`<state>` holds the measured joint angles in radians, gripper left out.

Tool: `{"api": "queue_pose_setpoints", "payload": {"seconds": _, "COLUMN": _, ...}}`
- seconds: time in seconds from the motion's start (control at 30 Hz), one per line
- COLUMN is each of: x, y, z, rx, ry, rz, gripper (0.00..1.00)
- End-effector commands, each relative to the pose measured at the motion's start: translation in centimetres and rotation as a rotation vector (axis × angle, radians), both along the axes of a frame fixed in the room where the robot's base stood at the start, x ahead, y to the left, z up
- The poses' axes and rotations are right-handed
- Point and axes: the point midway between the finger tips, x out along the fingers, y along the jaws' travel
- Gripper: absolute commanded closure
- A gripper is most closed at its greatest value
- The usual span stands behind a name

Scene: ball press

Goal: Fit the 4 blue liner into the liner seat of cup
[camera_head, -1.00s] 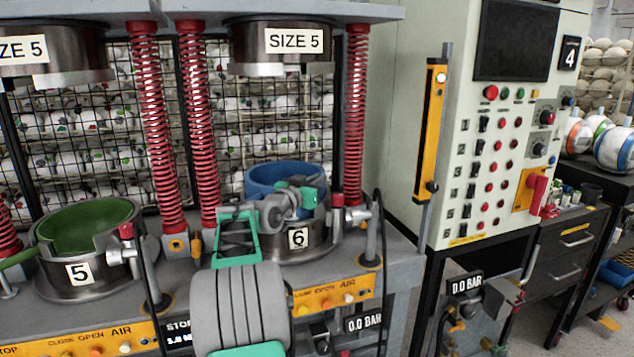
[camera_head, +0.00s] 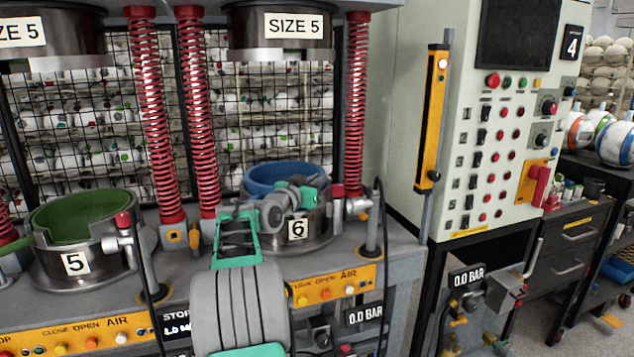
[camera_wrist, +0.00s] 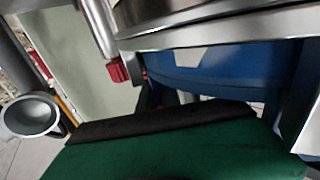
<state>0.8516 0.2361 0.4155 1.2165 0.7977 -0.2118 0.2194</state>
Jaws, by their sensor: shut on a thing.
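The blue liner (camera_head: 287,175) sits in the mouth of the metal cup marked 6 (camera_head: 318,230), its rim showing above the cup's edge in the head view. It also shows as a blue curved wall in the wrist view (camera_wrist: 225,72). My gripper (camera_head: 303,192) is at the near side of the liner and is shut on it. The fingertips and the grip itself are partly hidden by my wrist. How deep the liner sits in the seat cannot be told.
The upper press head marked SIZE 5 (camera_head: 282,50) hangs above the cup between red springs (camera_head: 356,110). Another cup marked 5 (camera_head: 100,272), holding a green liner (camera_head: 85,218), stands to the left. The control cabinet (camera_head: 455,90) is at the right.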

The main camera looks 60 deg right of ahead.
Motion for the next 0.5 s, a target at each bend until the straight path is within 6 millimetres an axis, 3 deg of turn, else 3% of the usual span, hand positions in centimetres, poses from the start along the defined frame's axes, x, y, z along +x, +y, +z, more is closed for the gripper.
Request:
{"api": "queue_pose_setpoints", "payload": {"seconds": 0.37, "x": -0.01, "y": 0.01, "z": -0.40, "rx": -0.005, "ry": -0.004, "rz": 0.000, "gripper": 1.00}}
{"api": "queue_pose_setpoints", "payload": {"seconds": 0.4, "x": -0.02, "y": 0.01, "z": -0.28, "rx": -0.005, "ry": -0.004, "rz": 0.000, "gripper": 0.91}}
{"api": "queue_pose_setpoints", "payload": {"seconds": 0.5, "x": -0.01, "y": 0.01, "z": -0.32, "rx": -0.003, "ry": -0.002, "rz": 0.000, "gripper": 0.83}}
